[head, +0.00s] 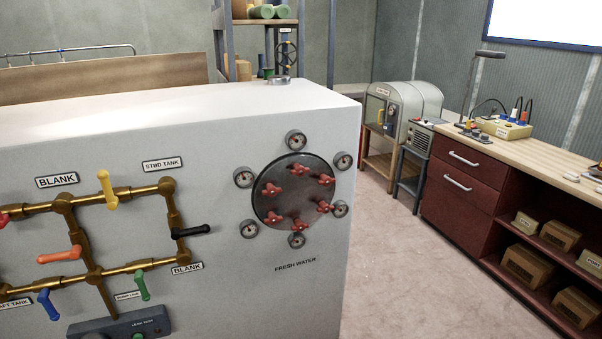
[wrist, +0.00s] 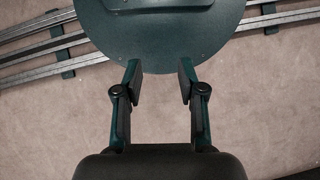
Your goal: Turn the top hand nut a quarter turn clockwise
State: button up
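The round grey hatch cover (head: 291,200) is on the white tank front, above the FRESH WATER label. Several red hand nuts sit in a ring on it. The top hand nut (head: 299,169) is near the upper edge of the cover; its exact angle is too small to tell. My gripper (wrist: 160,72) shows only in the wrist view, with its two fingers apart and nothing between them. It points down at the floor and my round dark green base. No hand nut shows in the wrist view, and my gripper is not in the head view.
Several round gauges (head: 296,140) surround the cover closely. Brass pipes with coloured valve handles (head: 108,189) are to its left. A workbench (head: 470,190) stands at the right, with open floor (head: 395,270) between. Metal rails (wrist: 40,48) run along the floor.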

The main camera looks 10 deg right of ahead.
jog(key=shift+o, duration=2.6)
jog(key=shift+w+r, duration=0.2)
jog(key=shift+w, duration=0.05)
jog(key=o, duration=0.4)
jog(key=w+r+t, duration=0.1)
jog(key=w+r, duration=0.1)
jog(key=w, duration=0.4)
jog(key=shift+d+r+p, duration=0.2)
jog(key=shift+r+p, duration=0.2)
jog(key=n+t+y+p, duration=0.2)
jog(key=t+y+p, duration=0.1)
jog(key=t, duration=2.1)
send_near(301, 172)
jog(key=w+p, duration=0.1)
jog(key=w, duration=0.2)
jog(key=w+a+p, duration=0.1)
jog(key=w, duration=0.6)
jog(key=shift+w+a+r+p, duration=0.2)
jog(key=shift+w+a+p, duration=0.2)
